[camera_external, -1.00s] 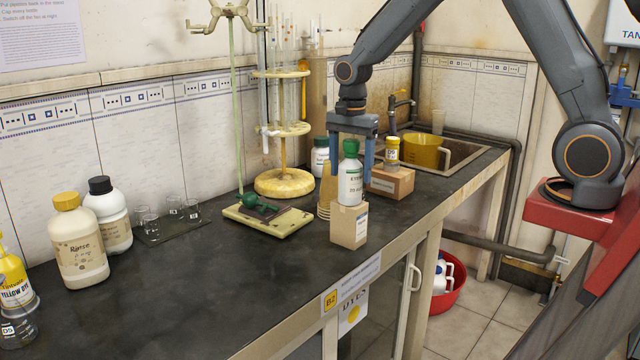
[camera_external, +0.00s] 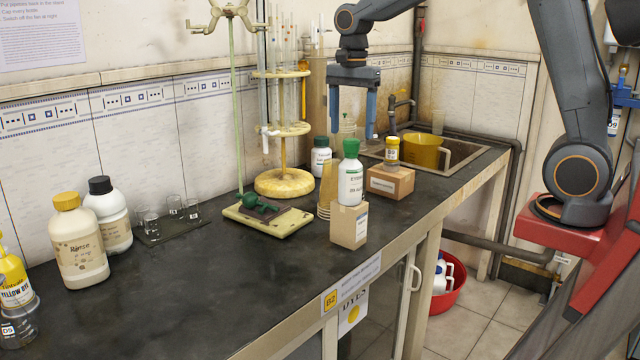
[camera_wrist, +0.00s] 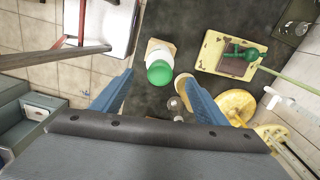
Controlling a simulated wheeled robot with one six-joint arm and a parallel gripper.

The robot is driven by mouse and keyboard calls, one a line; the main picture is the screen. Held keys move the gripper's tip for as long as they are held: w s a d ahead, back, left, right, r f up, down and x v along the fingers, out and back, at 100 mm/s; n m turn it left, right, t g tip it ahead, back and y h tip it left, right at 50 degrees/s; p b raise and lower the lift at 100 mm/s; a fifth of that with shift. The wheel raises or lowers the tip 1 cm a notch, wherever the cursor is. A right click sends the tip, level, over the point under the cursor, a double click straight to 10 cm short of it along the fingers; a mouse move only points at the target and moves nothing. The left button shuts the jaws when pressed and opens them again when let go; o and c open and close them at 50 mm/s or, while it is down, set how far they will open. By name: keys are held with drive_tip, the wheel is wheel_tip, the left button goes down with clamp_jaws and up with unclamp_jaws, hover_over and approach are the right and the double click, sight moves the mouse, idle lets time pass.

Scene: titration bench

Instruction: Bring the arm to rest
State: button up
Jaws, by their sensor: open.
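My gripper (camera_external: 353,115) is open and empty, its two blue fingers pointing down above the bench. It hangs above the white bottle with the green cap (camera_external: 351,172), clear of it. That bottle stands upright on a small cardboard block (camera_external: 348,226) near the bench's front edge. In the wrist view the green cap (camera_wrist: 159,72) shows beyond the open fingers (camera_wrist: 155,98), with nothing between them.
A pipette stand (camera_external: 285,184) and a burette base (camera_external: 268,217) are behind and left. A yellow-capped jar (camera_external: 392,151) on a cardboard box (camera_external: 390,182), a yellow jug (camera_external: 424,151) and a sink are right. The bench's front left (camera_external: 190,300) is clear.

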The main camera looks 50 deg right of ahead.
drive_tip(key=s+d+f+n+t+b, duration=0.1)
drive_tip(key=s+d+f+n+b, duration=0.1)
drive_tip(key=s+f+n, duration=1.4)
wheel_tip(320, 180, down, 3)
drive_tip(key=shift+s+d+r, duration=0.1)
drive_tip(key=shift+s+d, duration=0.55)
drive_tip(key=shift+s, duration=0.2)
